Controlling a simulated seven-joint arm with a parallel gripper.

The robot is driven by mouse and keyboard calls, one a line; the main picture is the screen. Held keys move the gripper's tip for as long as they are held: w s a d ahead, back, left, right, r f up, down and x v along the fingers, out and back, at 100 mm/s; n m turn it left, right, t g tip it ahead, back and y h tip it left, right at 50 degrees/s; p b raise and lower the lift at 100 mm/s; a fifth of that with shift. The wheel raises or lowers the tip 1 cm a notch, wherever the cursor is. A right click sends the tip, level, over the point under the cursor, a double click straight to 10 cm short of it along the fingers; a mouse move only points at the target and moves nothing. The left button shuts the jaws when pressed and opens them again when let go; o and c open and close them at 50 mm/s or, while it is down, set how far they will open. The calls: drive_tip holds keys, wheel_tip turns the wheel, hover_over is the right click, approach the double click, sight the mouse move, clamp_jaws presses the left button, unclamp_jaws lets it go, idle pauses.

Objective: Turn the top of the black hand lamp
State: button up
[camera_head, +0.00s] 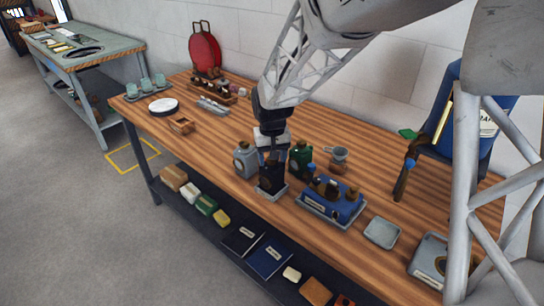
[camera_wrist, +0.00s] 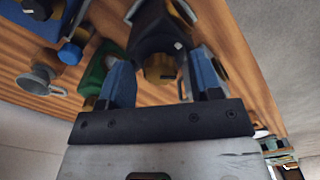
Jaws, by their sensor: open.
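The black hand lamp (camera_head: 268,182) stands upright on a small grey tray (camera_head: 272,194) near the table's front edge. In the wrist view it is a dark body (camera_wrist: 158,32) with a brass-coloured part (camera_wrist: 160,68) facing me. My gripper (camera_head: 272,157) points down just above the lamp and partly hides its top. In the wrist view my gripper (camera_wrist: 162,66) is open, its two blue fingers apart, one to each side of the brass part. I cannot tell whether either finger touches it.
A grey canister (camera_head: 244,160) and a green bottle (camera_head: 301,157) stand close on either side behind the lamp.

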drive_tip(key=shift+r, duration=3.9)
drive_tip(key=shift+n, duration=0.3)
drive_tip(key=n, duration=1.1)
drive_tip(key=shift+w, duration=0.1)
drive_tip(key=shift+f, duration=3.9)
drive_tip(key=shift+c, duration=0.4)
